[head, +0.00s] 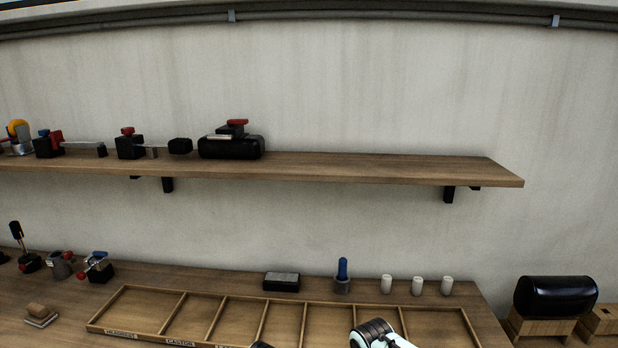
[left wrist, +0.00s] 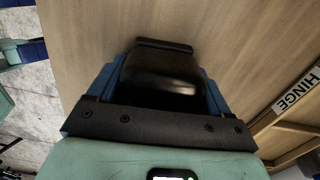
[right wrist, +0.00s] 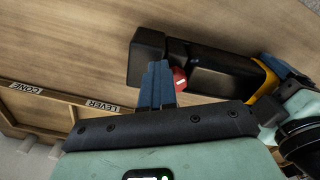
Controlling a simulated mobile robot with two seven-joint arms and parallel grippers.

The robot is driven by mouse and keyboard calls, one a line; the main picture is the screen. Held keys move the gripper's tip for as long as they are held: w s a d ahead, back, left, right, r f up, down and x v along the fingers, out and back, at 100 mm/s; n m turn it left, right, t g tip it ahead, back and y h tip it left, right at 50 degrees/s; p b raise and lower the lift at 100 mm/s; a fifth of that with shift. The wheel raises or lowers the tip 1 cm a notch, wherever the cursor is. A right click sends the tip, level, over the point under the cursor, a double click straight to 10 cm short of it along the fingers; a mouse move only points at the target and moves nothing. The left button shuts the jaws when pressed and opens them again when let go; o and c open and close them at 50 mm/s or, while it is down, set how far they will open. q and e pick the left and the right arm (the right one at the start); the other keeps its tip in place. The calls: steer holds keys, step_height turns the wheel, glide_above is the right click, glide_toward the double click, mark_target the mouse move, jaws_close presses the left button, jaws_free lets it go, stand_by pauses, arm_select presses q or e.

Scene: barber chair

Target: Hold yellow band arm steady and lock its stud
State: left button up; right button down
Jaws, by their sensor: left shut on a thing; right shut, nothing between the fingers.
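In the right wrist view the yellow band arm is a black piece (right wrist: 215,68) with a yellow band (right wrist: 265,80) near its right end and a block at its left end. A red stud (right wrist: 180,78) with a white mark sits on its near side. My right gripper (right wrist: 156,72) is shut and empty, its blue fingers together just left of the stud; whether they touch it I cannot tell. My left gripper (left wrist: 163,72) is shut on a dark rounded end of the piece, between its blue fingers. A blue finger of it also shows at the right wrist view's right edge.
In the head view a divided wooden tray (head: 190,302) lies on the bench, with a dark block (head: 281,281), a blue-topped tool (head: 343,275) and white cylinders (head: 417,286) behind it. A shelf (head: 340,168) above holds several black fixtures.

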steer(key=shift+s+a+f, duration=0.15)
steer(key=shift+s+f, duration=0.2)
steer(key=shift+f, duration=0.35)
steer(key=shift+s+a+r, duration=0.1)
steer(key=shift+s+a, duration=0.1)
steer(key=shift+a, duration=0.4)
steer(key=shift+s+a, duration=0.15)
steer(key=shift+a, duration=0.4)
steer(key=shift+s, duration=0.3)
steer(key=shift+r+g, duration=0.1)
steer(key=shift+g, duration=0.2)
step_height(320, 180, up, 6)
steer(key=shift+w+d, duration=0.15)
steer(key=shift+d, duration=0.05)
steer(key=shift+r, duration=0.1)
